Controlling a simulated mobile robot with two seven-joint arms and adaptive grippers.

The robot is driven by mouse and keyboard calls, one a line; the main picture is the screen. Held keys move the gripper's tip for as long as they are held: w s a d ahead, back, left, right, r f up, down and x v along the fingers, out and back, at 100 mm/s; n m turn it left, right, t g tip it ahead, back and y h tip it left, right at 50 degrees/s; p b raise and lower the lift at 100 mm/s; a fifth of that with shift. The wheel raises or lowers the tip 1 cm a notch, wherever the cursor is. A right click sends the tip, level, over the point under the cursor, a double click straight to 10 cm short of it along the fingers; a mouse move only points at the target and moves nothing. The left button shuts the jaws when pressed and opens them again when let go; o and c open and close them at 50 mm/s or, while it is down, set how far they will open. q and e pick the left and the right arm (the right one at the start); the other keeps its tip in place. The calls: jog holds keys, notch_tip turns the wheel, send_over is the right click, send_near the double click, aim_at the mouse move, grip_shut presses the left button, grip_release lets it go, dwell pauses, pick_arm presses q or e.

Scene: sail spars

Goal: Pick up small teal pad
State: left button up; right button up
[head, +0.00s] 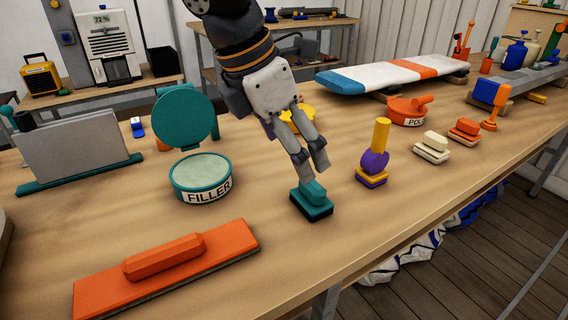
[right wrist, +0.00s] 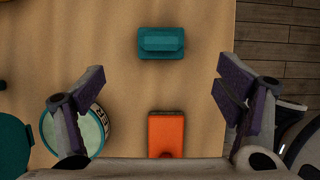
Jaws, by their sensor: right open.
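The small teal pad (head: 312,203) stands flat on the bench near its front edge in the head view. It has a raised teal grip on top and a dark underside. My right gripper (head: 312,168) is above it, fingers pointing down towards the grip, apart from each other. In the right wrist view the teal pad (right wrist: 161,43) lies at the top centre, beyond the open fingers of my right gripper (right wrist: 160,92). My left gripper is not in view.
A long orange sanding block (head: 165,265) lies to the left. The filler tin (head: 203,178) stands behind it with its teal lid (head: 183,118) upright. A purple and yellow tool (head: 373,155) stands to the pad's right. Bare wood surrounds the pad, and the bench edge is close in front.

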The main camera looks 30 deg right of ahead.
aim_at(311, 192)
jog(key=x, duration=0.2)
jog(key=s+x, duration=0.1)
jog(key=x, duration=0.2)
jog(key=shift+s+d+f, duration=0.1)
jog(key=shift+d+f, duration=0.1)
jog(key=shift+f, duration=0.1)
jog(key=x, duration=0.4)
jog(key=w+x, duration=0.1)
jog(key=x, duration=0.1)
jog(key=c, duration=1.2)
